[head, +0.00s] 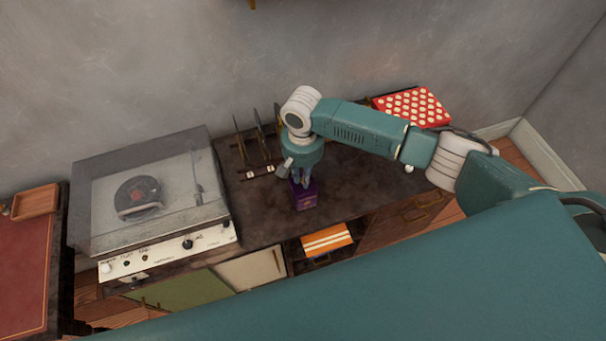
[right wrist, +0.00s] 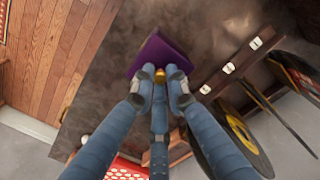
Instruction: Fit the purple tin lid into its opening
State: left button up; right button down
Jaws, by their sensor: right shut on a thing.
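A purple tin (head: 304,199) stands upright on the dark cabinet top, near its front edge. My right gripper (head: 299,181) points down at the top of the tin. In the right wrist view its fingers (right wrist: 160,84) are closed around a small gold knob (right wrist: 160,74) on a purple square top (right wrist: 150,54), which I take as the lid. The fingers cover part of the lid and the tin's opening, so I cannot tell whether the lid is seated or just above the rim. My left gripper is not in view.
A record player (head: 150,190) with a clear cover stands left on the cabinet. A rack of upright records (head: 258,145) is behind the tin. A red white-dotted box (head: 412,106) lies at the back right. The cabinet top (head: 345,190) right of the tin is clear.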

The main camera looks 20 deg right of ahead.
jog(key=c, duration=1.7)
grip_release()
jog(key=shift+o, duration=0.2)
